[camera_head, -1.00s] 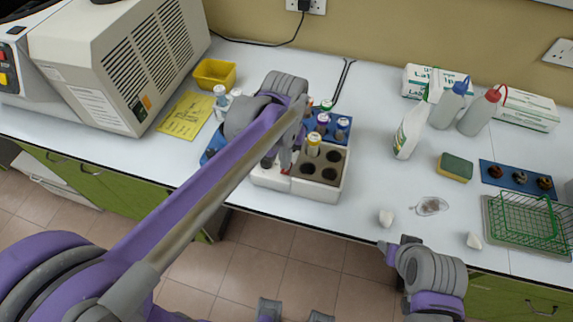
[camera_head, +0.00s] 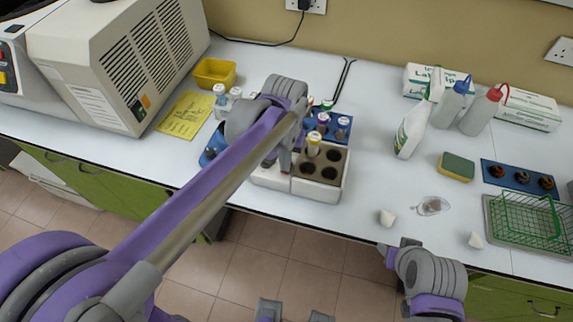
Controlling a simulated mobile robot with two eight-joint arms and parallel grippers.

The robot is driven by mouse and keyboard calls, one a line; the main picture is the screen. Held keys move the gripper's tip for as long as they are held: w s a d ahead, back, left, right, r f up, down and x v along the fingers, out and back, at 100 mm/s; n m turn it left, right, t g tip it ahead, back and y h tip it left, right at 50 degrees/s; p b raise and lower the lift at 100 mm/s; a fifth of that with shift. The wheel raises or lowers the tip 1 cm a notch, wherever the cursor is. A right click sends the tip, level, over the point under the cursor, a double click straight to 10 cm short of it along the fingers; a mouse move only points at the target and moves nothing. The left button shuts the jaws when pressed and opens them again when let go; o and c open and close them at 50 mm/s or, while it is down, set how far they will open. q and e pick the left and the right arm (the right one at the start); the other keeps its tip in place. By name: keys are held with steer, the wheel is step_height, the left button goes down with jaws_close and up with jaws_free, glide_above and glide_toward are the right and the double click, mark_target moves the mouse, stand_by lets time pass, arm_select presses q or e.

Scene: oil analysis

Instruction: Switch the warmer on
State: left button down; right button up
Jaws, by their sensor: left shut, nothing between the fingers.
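The warmer (camera_head: 319,189) is a white block near the front edge of the bench, with dark round wells in its top. A small patch of red shows beside the tips. The gripper and arm hide much of the warmer's left side, and I cannot tell whether the tips touch it. My right gripper (camera_head: 388,252) is low at the bench's front edge, its fingers unclear.
A blue rack (camera_head: 343,129) with capped tubes stands just behind the warmer. Wash bottles (camera_head: 412,131), a sponge (camera_head: 456,166) and a green wire basket (camera_head: 530,218) are to the right. A yellow tub (camera_head: 214,73) and a large beige machine (camera_head: 125,70) are at the left.

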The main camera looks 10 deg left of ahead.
arm_select(q)
steer(key=shift+f, duration=0.25)
arm_select(e)
steer(key=shift+f, duration=0.2)
arm_select(q)
steer(key=shift+r+p, duration=1.8)
steer(key=shift+r, duration=1.8)
arm_select(e)
steer(key=r, duration=0.1)
steer(key=w+r, duration=0.1)
steer(key=r, duration=0.1)
steer(key=w+r, duration=0.1)
steer(key=r, duration=0.1)
steer(key=shift+r, duration=0.2)
arm_select(q)
steer(key=s+a+f+t, duration=0.3)
steer(key=s, duration=0.3)
steer(key=s+a+f+t, duration=0.2)
steer(key=s+a+f, duration=0.1)
steer(key=s, duration=0.3)
steer(key=shift+a+t, duration=0.3)
steer(key=shift+t, duration=0.1)
